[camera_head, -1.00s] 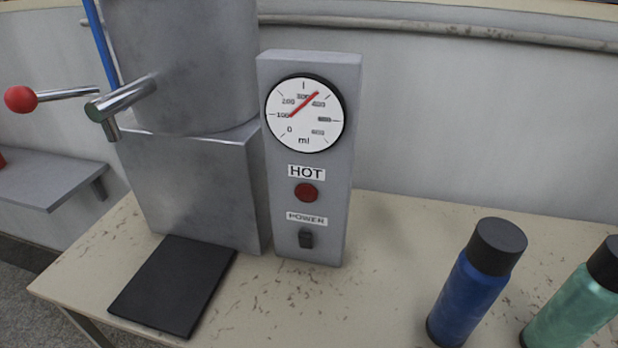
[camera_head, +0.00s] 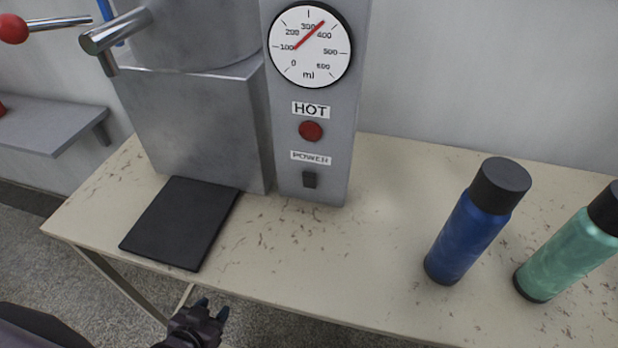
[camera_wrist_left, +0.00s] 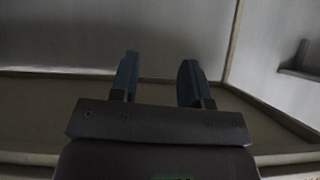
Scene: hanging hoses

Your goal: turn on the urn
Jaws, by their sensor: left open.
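The metal urn (camera_head: 200,120) stands on the table, with a spout (camera_head: 117,32) and a red-knobbed lever (camera_head: 14,28) at its upper left. Beside it is a grey control panel (camera_head: 340,110) with a round ml gauge (camera_head: 309,65). Below the gauge are a dark red HOT lamp (camera_head: 311,131) and a small black POWER switch (camera_head: 310,180). My left gripper (camera_head: 212,309) is at the bottom of the head view, in front of the table edge, below and left of the switch. It is open and empty; its fingers also show in the left wrist view (camera_wrist_left: 160,82). My right gripper is not seen.
A black mat (camera_head: 180,225) lies in front of the urn. A blue bottle (camera_head: 465,235) and a green bottle (camera_head: 568,258) stand at the right of the table (camera_head: 390,240). The tabletop between the panel and the bottles is clear. A grey shelf (camera_head: 50,125) is on the wall at left.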

